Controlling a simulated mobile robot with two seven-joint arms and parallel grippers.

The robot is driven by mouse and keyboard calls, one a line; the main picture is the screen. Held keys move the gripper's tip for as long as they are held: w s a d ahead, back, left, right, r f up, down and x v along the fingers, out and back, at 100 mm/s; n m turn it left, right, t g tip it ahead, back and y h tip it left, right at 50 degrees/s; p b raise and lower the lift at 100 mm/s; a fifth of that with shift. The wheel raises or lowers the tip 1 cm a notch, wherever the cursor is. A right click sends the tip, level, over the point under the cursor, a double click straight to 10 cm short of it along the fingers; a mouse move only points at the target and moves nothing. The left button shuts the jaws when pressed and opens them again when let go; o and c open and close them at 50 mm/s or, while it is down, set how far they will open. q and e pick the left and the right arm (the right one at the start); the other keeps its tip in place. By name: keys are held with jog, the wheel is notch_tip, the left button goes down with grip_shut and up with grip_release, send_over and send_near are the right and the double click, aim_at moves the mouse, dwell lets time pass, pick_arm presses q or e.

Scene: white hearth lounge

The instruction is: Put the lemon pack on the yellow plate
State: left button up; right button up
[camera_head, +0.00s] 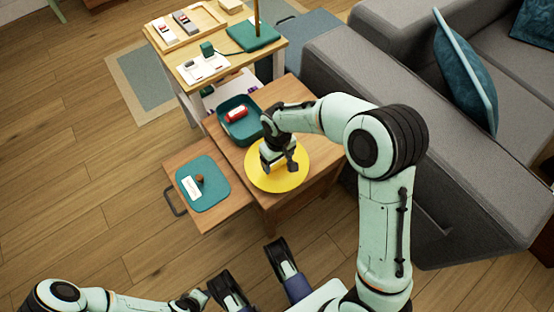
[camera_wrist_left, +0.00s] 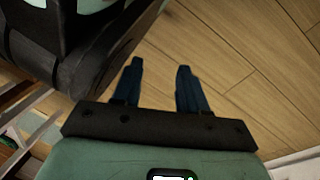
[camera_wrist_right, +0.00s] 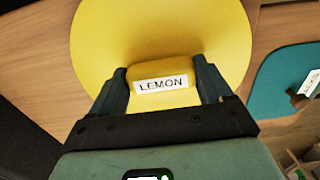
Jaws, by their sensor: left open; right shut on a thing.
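The yellow plate (camera_head: 293,181) lies on the small wooden table, and it fills much of the right wrist view (camera_wrist_right: 100,45). The lemon pack (camera_wrist_right: 160,76) is a small yellow block with a white "LEMON" label. My right gripper (camera_wrist_right: 163,82) is shut on the lemon pack, with a finger at each end, over the plate. I cannot tell whether the pack touches the plate. My left gripper (camera_wrist_left: 157,80) is open and empty above the wooden floor.
A teal tray (camera_head: 228,128) with a red-and-white item stands behind the plate. A grey sofa (camera_head: 340,85) stands close on the right. Floor at left is clear.

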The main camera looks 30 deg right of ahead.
pick_arm(q)
jog(key=shift+s, duration=0.1)
pick_arm(e)
jog(key=shift+f, duration=0.15)
jog(key=o, duration=0.6)
jog(key=shift+f, duration=0.1)
jog(key=o, duration=0.4)
jog(key=shift+c, duration=0.2)
notch_tip(320, 180, up, 10)
jog(key=p, duration=0.3)
pick_arm(q)
jog(key=w+d+r+t, duration=0.1)
jog(key=w+r+t, duration=0.1)
jog(key=w+r, duration=0.2)
notch_tip(320, 180, up, 2)
jog(key=shift+w+d+m+p, duration=0.2)
jog(key=shift+w+m+p, duration=0.1)
jog(key=shift+w+p, duration=0.1)
pick_arm(e)
notch_tip(320, 180, up, 2)
jog(key=shift+r, duration=0.2)
